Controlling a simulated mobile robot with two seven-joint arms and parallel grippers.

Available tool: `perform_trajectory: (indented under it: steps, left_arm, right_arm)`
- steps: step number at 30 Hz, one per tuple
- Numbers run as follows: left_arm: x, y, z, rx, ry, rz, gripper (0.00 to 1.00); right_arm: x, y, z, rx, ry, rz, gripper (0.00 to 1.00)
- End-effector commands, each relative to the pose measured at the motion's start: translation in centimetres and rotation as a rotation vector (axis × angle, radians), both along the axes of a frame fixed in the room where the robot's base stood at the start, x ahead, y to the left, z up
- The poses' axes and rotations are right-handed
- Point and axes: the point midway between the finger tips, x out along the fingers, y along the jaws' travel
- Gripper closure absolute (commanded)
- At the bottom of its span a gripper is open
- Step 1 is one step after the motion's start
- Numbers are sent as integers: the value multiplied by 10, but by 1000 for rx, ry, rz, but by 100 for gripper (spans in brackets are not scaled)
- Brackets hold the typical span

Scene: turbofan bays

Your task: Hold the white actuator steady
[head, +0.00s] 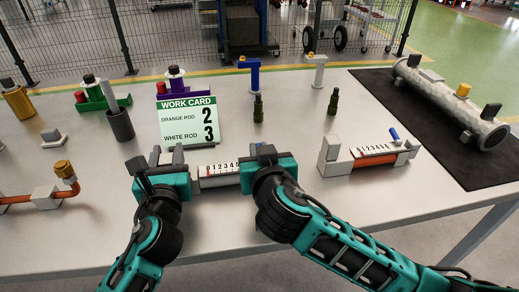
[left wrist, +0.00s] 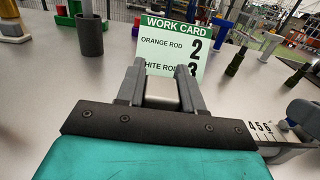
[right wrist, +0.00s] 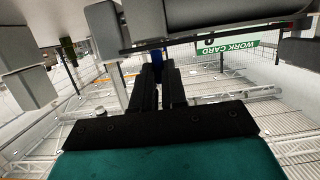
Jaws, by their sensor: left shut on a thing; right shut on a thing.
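The white actuator (head: 217,182) lies on the table between my two grippers, with a numbered scale along its top. My left gripper (head: 166,157) is shut on the grey end block at its left end; the block (left wrist: 161,95) shows between the fingers in the left wrist view. My right gripper (head: 262,153) is at the actuator's right end. My grippers hide both ends, and I cannot read the rod's position.
The work card (head: 187,121) behind reads orange rod 2, white rod 3. An actuator with an orange rod (head: 375,160) stands to the right. A dark cup (head: 119,124) and green bottle-like pieces (head: 258,109) stand behind. A grey cylinder (head: 450,100) lies on a black mat.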

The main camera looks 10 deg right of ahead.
Motion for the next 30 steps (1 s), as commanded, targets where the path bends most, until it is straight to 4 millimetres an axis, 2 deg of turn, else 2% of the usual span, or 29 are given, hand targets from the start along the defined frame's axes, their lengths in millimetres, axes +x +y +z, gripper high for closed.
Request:
perform_trajectory:
  steps: [15,16,23,30]
  left_arm:
    - [0,0,-1,-1,1,0,100]
    - [0,0,-1,-1,1,0,100]
    - [0,0,-1,-1,1,0,100]
    - [0,0,-1,-1,1,0,100]
  right_arm:
    - [-1,-1,-1,-6,-17,-4,100]
    - [-1,-1,-1,-6,-17,-4,86]
    - [-1,-1,-1,-5,-17,-2,64]
    - [-1,-1,0,-4,-18,-1,62]
